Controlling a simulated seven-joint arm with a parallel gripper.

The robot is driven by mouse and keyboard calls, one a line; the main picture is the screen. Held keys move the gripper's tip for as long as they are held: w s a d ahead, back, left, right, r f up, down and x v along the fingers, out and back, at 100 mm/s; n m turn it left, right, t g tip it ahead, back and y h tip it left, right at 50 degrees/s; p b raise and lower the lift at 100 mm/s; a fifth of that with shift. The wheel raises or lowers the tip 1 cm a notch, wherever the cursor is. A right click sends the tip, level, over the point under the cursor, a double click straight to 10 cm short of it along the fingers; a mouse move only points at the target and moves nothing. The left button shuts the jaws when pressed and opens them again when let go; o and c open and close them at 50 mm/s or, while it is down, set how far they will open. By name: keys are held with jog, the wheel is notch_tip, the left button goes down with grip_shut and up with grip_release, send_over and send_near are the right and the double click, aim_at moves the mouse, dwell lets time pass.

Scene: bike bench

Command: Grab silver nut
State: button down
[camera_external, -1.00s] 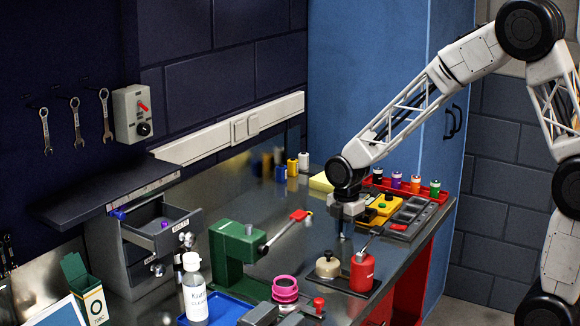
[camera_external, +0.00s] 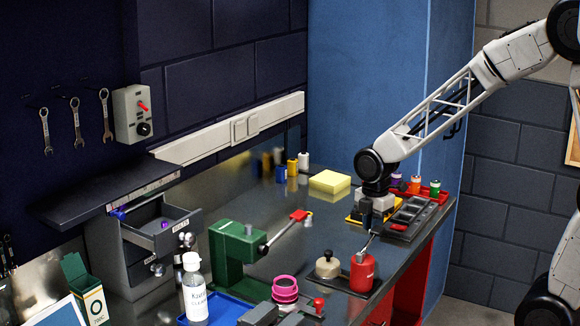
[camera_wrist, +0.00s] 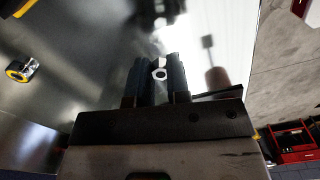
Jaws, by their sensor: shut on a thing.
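The silver nut (camera_wrist: 160,74) shows in the wrist view as a small bright ring with a dark hole, held between the two dark fingers. My gripper (camera_wrist: 159,66) is shut on it. In the external view my gripper (camera_external: 369,226) points down at the right part of the bench, in front of the yellow tray and behind the red bottle in that picture. The nut is too small to make out there. How high the fingertips are above the bench I cannot tell.
The red bottle (camera_external: 362,272) and a beige container (camera_external: 327,265) stand on a dark tray. A grey sectioned tray (camera_external: 411,217) lies right of my gripper. A green vise (camera_external: 235,255), an open drawer (camera_external: 160,233) and a yellow block (camera_external: 329,181) stand farther left.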

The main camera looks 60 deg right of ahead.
jog(key=shift+s+a+r, duration=0.1)
jog(key=shift+s+a, duration=0.05)
jog(key=shift+s, duration=1.05)
jog(key=shift+s+a+r, duration=0.15)
jog(key=shift+s, duration=1)
jog(key=shift+s+a+r, duration=0.1)
jog(key=shift+s+a, duration=0.05)
jog(key=shift+s, duration=1.05)
jog(key=shift+r, duration=0.1)
